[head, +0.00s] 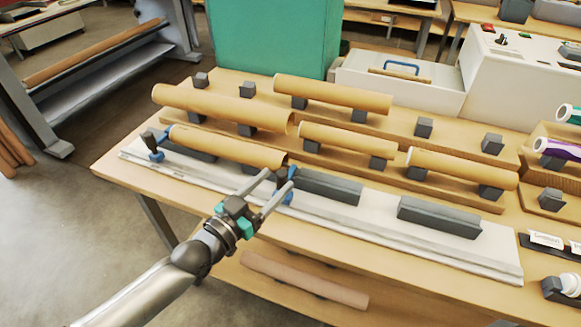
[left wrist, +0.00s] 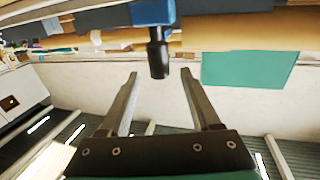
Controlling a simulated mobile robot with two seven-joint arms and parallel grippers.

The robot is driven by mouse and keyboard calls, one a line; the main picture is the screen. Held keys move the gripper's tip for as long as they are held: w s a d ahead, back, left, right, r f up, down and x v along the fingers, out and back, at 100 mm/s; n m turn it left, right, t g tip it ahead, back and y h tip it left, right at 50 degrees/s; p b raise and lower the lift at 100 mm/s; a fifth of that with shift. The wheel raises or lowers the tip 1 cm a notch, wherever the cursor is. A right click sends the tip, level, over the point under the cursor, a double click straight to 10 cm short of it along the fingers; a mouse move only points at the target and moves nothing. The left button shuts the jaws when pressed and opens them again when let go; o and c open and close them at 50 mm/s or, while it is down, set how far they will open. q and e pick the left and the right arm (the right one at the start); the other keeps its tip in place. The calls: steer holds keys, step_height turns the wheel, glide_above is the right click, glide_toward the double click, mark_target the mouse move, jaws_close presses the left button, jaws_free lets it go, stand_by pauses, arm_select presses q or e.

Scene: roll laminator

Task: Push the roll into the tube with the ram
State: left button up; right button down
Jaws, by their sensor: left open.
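A cardboard tube (head: 225,147) lies along the white rail (head: 380,223) at the front of the table. A blue fitting with a dark handle (head: 155,147) stands at its left end. Another blue fitting (head: 287,193) is at its right end, partly hidden by my left gripper (head: 280,178). My left gripper is open and empty, its fingers reaching this right fitting. In the left wrist view, a dark handle (left wrist: 158,58) below a blue block (left wrist: 153,12) shows between and beyond the fingertips, with no visible grip. I cannot tell which part is the ram or roll. My right gripper is out of view.
Dark grey blocks (head: 438,217) sit on the rail to the right. Several cardboard tubes, including one at the back (head: 332,93), rest on dark supports behind it. Another tube (head: 303,280) lies on the lower shelf. A green cabinet (head: 275,38) stands behind the table.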

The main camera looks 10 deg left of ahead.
mark_target(286, 171)
arm_select(q)
steer(key=x, duration=0.6)
steer(key=shift+w+d+b, duration=0.15)
steer(key=shift+w+b, duration=0.1)
steer(key=shift+b, duration=0.1)
jaws_close()
stand_by(0.4)
